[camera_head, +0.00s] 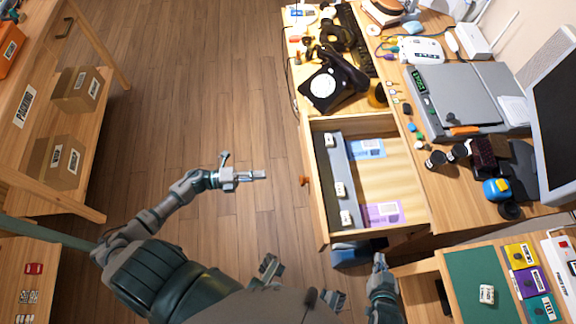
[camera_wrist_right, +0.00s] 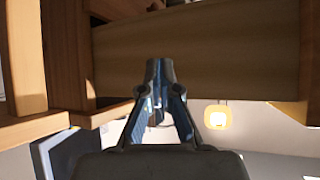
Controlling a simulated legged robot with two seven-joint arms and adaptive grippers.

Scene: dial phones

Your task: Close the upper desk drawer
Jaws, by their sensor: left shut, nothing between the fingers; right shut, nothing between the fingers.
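The upper desk drawer (camera_head: 405,180) is pulled out from the desk in the head view. Its front panel faces left and carries a small round knob (camera_head: 304,181). Inside lie a grey divider strip and blue and purple items. My left gripper (camera_head: 264,175) is shut and empty, a short way left of the knob and apart from it. My right gripper (camera_head: 379,260) is shut, just below the drawer's near side in the picture. In the right wrist view its fingers (camera_wrist_right: 158,65) are together in front of a wooden panel (camera_wrist_right: 200,50); contact cannot be told.
The desktop holds a black dial phone (camera_head: 332,82), a grey device (camera_head: 465,98) and a monitor (camera_head: 556,115). A side table (camera_head: 470,270) with a green mat stands at lower right. A shelf with boxes (camera_head: 78,88) is at left. The floor (camera_head: 200,90) between is clear.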

